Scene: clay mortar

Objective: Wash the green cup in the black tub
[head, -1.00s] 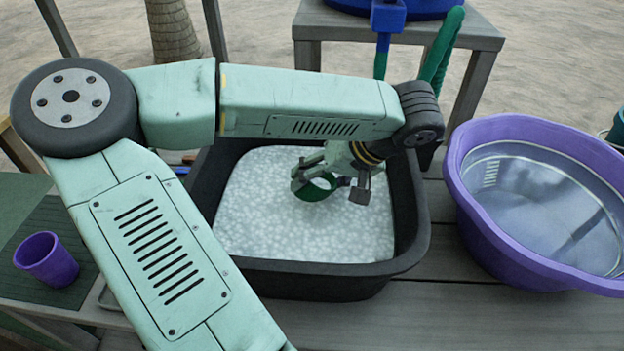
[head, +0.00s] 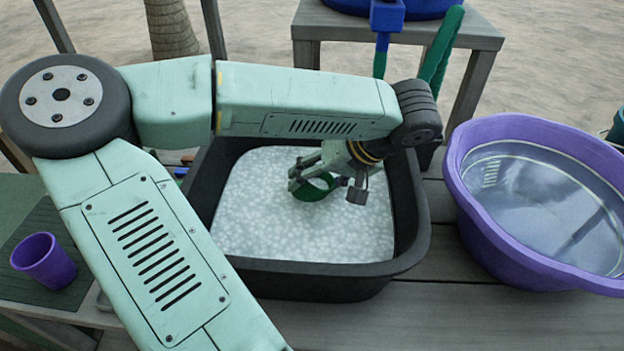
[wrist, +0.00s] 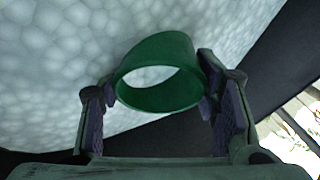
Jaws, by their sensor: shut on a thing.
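The black tub (head: 330,280) stands on the table and is filled with pale, foamy suds (head: 290,235). My gripper (head: 322,183) reaches down into the tub and is shut on the green cup (head: 313,191), which sits at the suds. In the wrist view the green cup (wrist: 165,95) is tilted between my finger pads, its rim and opening turned toward the camera. Foam shows behind it and through its opening. Whether its lower part is under the foam I cannot tell.
A purple basin (head: 530,262) of clear liquid stands right of the tub. A purple cup (head: 44,260) stands on a dark green mat (head: 22,282) at left. Behind, a small table (head: 350,30) holds a blue basin (head: 430,6). Bare planks (head: 450,320) lie in front.

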